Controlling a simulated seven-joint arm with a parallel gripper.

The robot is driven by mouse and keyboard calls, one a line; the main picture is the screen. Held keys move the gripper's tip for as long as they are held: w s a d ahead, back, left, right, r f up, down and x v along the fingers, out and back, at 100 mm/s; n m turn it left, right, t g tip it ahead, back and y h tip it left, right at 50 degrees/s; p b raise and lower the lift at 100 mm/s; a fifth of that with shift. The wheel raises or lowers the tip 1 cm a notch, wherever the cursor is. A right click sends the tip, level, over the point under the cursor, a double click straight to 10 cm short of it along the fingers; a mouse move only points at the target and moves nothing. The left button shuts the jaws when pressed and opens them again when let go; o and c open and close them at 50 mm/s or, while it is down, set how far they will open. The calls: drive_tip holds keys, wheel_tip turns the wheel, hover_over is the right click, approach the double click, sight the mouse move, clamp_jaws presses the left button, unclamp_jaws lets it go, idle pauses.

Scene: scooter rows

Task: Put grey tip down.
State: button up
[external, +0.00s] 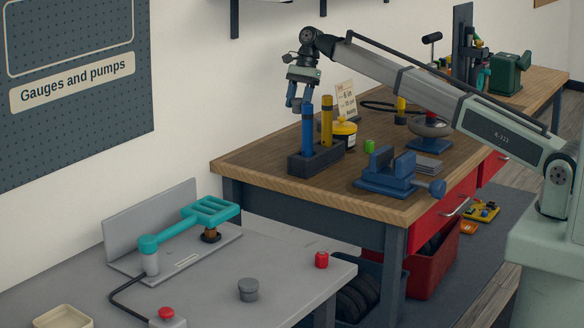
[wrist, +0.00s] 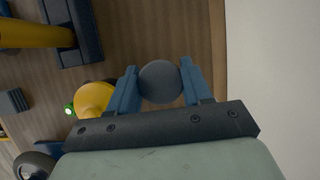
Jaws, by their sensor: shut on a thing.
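My gripper (external: 297,101) is above the far wooden bench, at the upper left of the dark block. In the wrist view its two blue fingers (wrist: 161,88) are shut on a round, dark grey thing, the grey tip (wrist: 160,80). I see the grey tip end-on there, so its length is hidden.
The dark block (external: 316,162) holds a blue cylinder (external: 307,130) and a yellow cylinder (external: 327,120) upright. A yellow-lidded pot (external: 344,131) and blue vise (external: 388,172) stand nearby. The grey front table carries a teal-handled device (external: 190,223), grey knob (external: 248,290) and red knob (external: 321,260).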

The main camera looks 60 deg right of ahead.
drive_tip(key=s+a+f+n+g, duration=0.15)
drive_tip(key=s+a, duration=0.25)
drive_tip(key=a, duration=1.2)
drive_tip(key=s+a+f+n+g, duration=0.1)
drive_tip(key=s+a+n, duration=0.2)
drive_tip(key=a, duration=1.3)
drive_tip(key=s+a+f+m+t, duration=0.1)
drive_tip(key=s+a+f, duration=0.1)
drive_tip(key=s+a, duration=0.6)
drive_tip(key=s+a+f+m+t, duration=0.1)
drive_tip(key=s+a, duration=0.7)
drive_tip(key=a, duration=0.8)
wheel_tip(320, 180, down, 2)
drive_tip(key=shift+s+f+m, duration=0.1)
drive_tip(key=shift+s+m, duration=0.15)
drive_tip(key=shift+m, duration=0.2)
drive_tip(key=shift+f, duration=4.95)
drive_tip(key=shift+f, duration=0.1)
